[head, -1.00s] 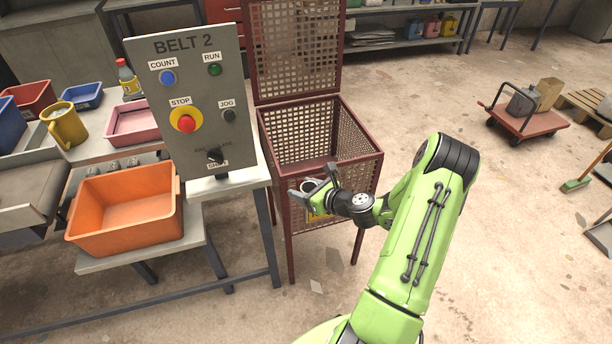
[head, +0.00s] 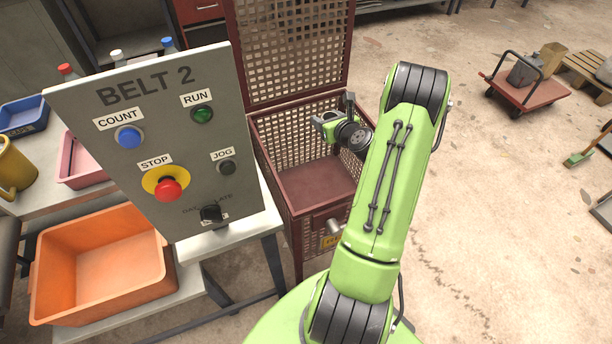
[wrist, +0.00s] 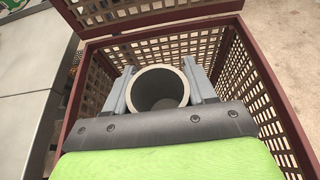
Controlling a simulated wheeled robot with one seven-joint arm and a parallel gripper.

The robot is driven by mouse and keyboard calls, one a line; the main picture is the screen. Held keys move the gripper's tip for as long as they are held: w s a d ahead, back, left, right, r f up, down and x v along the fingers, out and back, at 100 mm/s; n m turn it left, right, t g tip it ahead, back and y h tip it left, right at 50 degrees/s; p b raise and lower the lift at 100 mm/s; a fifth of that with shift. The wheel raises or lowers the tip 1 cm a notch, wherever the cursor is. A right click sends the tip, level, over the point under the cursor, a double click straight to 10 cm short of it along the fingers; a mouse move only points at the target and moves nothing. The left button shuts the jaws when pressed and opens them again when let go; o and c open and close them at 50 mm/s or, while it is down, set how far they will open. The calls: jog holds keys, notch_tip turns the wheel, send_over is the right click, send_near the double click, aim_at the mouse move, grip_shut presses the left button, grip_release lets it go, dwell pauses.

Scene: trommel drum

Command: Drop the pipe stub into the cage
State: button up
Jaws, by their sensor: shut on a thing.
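The pipe stub (wrist: 158,88) is a grey hollow tube, its open round end facing the camera in the wrist view. My gripper (wrist: 160,90) is shut on it, with one finger on each side. In the head view my gripper (head: 325,122) is over the open top of the cage (head: 277,140), towards its back. The cage is red-brown with mesh walls, and its mesh lid (head: 290,50) stands raised at the back. The cage rim (wrist: 160,30) surrounds the stub in the wrist view. I cannot make out the stub clearly in the head view.
The grey BELT 2 control panel (head: 105,160) stands close on the cage's left. An orange bin (head: 100,265) is below it on a bench. A short grey cylinder (head: 335,227) shows at the cage's front. Floor to the right is open, with a red cart (head: 525,88) farther off.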

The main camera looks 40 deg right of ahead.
notch_tip(320, 180, down, 6)
jog(key=b, duration=0.5)
jog(key=shift+s+b, duration=0.1)
jog(key=shift+b, duration=0.3)
jog(key=shift+r, duration=0.1)
jog(key=o, duration=1.1)
jog(key=p+v, duration=0.1)
jog(key=v, duration=1.4)
jog(key=shift+s+a+r+p, duration=0.15)
jog(key=shift+s+p, duration=0.2)
